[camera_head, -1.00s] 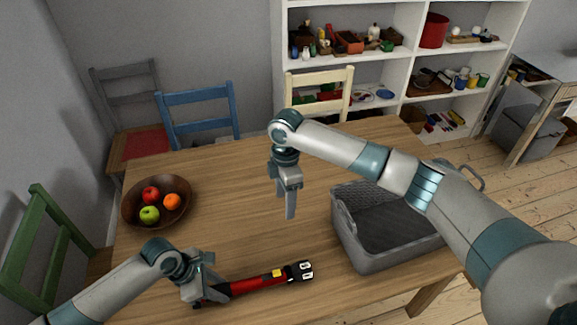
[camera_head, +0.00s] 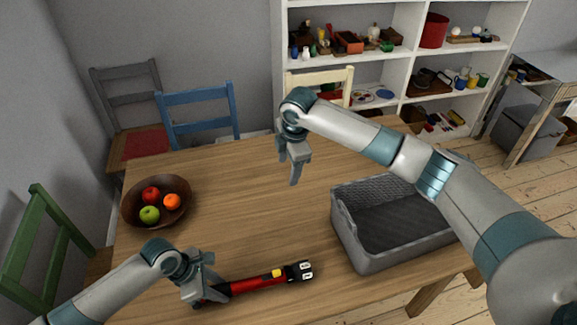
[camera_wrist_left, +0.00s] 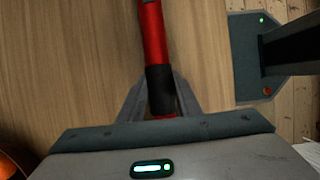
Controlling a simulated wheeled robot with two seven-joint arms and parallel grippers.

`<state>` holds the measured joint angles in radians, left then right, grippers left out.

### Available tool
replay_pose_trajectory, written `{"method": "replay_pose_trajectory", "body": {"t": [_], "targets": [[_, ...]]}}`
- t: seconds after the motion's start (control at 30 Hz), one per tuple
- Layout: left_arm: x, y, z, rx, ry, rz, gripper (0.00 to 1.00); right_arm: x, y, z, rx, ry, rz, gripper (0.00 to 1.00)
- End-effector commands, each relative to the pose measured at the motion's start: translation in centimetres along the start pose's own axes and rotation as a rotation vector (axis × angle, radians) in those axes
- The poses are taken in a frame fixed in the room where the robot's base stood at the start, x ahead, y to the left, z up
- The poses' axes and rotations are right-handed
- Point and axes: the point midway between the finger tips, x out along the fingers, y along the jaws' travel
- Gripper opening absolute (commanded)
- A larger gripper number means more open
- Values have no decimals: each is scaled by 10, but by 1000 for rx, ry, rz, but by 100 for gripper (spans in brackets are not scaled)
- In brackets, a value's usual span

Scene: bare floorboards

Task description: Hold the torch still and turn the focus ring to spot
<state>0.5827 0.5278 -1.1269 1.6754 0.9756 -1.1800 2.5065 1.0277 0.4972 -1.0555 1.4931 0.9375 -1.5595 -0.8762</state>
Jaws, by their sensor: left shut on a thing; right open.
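The red torch (camera_head: 258,284) lies along the near edge of the wooden table, its black head pointing right. A yellow patch (camera_head: 278,273) is on its body, and the black head end (camera_head: 301,270) carries white marks too small to read. My left gripper (camera_head: 204,296) is shut on the torch near its tail end. In the left wrist view the fingers (camera_wrist_left: 160,108) are on either side of a black section of the red torch (camera_wrist_left: 153,35). My right gripper (camera_head: 295,178) is open and empty above the table, pointing down, beyond the torch and apart from it.
A grey basket (camera_head: 362,262) stands right of the torch, partly behind my right arm. A brown bowl (camera_head: 128,213) with fruit sits at the table's left. The table's middle (camera_head: 235,210) is clear. Chairs stand around the left and far sides.

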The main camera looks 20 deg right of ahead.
Motion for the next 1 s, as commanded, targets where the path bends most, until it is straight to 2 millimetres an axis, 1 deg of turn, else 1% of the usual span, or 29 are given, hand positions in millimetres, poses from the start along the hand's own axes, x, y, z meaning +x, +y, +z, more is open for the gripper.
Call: {"method": "replay_pose_trajectory", "body": {"t": [0.17, 0.2, 0.23, 0.27, 0.67, 0.77, 0.87, 1.0], "targets": [[0, 0, 0, 0, 1, 0, 1, 0, 0, 0, 0, 0, -1, 58], [0, 0, 0, 0, 1, 0, 40, 0, 0, 0, 0, 0, -1, 58], [0, 0, 0, 0, 1, 0, 47, 0, 0, 0, 0, 0, -1, 58], [0, 0, 0, 0, 1, 0, 53, 0, 0, 0, 0, 0, -1, 58], [-3, 0, 0, 0, 0, 0, 53, 0, 0, 0, 0, 0, -1, 58], [-9, 0, 0, 0, 0, 0, 53, 0, 0, 0, 0, 0, -1, 58], [-20, 0, 0, 0, -1, 1, 53, 0, 0, 0, 0, 0, -1, 58], [-41, 1, 0, 0, -1, 2, 53, 0, 0, 0, 0, 0, -1, 58]]}}
